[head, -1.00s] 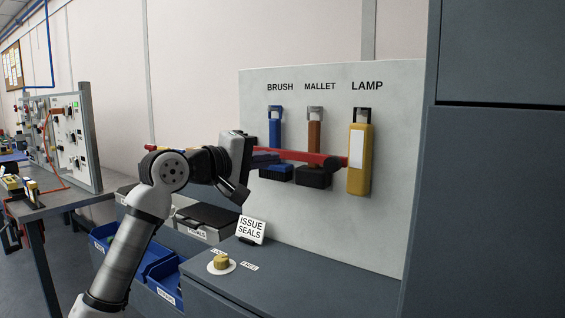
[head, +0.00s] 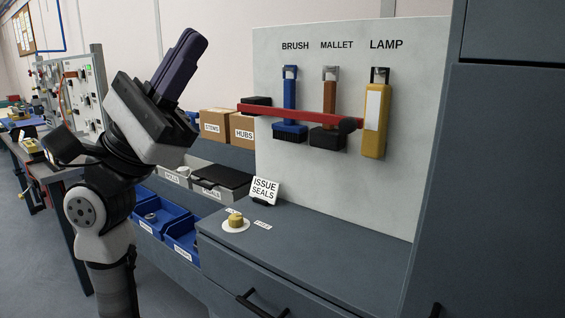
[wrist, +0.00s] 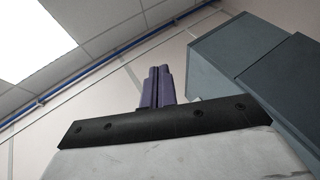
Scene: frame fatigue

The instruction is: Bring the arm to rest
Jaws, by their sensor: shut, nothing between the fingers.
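My gripper (head: 186,50) is in the left of the head view, raised and pointing up and slightly right. Its purple fingers are together, with nothing between them. In the wrist view the fingers (wrist: 157,86) point up toward the wall and ceiling. My gripper is apart from the tool board (head: 400,190), to its left, and touches nothing that I can see.
On the board hang a brush (head: 289,100), a mallet (head: 329,100) and a yellow lamp (head: 375,120), with a red bar (head: 300,115) across. A counter (head: 310,240) holds a brass knob (head: 235,219) and a seals sign (head: 264,190). Blue bins (head: 182,238) and a grey cabinet (head: 500,180) stand nearby.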

